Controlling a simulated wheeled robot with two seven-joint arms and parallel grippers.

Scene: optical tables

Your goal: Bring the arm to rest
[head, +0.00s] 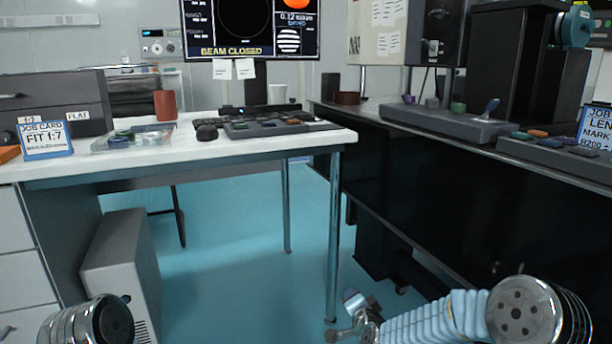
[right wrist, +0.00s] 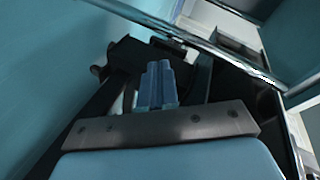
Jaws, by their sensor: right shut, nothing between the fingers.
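My right gripper (head: 352,308) shows at the bottom of the head view, low over the blue floor, beyond the ribbed light-blue sleeve of my right arm. In the right wrist view its blue fingers (right wrist: 157,84) are together with nothing between them. It is apart from the tables and touches nothing that I can see. Of my left arm only a rounded metal joint shows at the lower left of the head view; the left gripper is out of view.
A white-topped desk (head: 200,155) with a keyboard (head: 270,127) and a red cup (head: 165,105) stands ahead. A grey computer case (head: 120,265) is under it. A black-sided bench (head: 450,190) runs along the right. Blue floor (head: 235,250) between them is open, apart from the desk legs.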

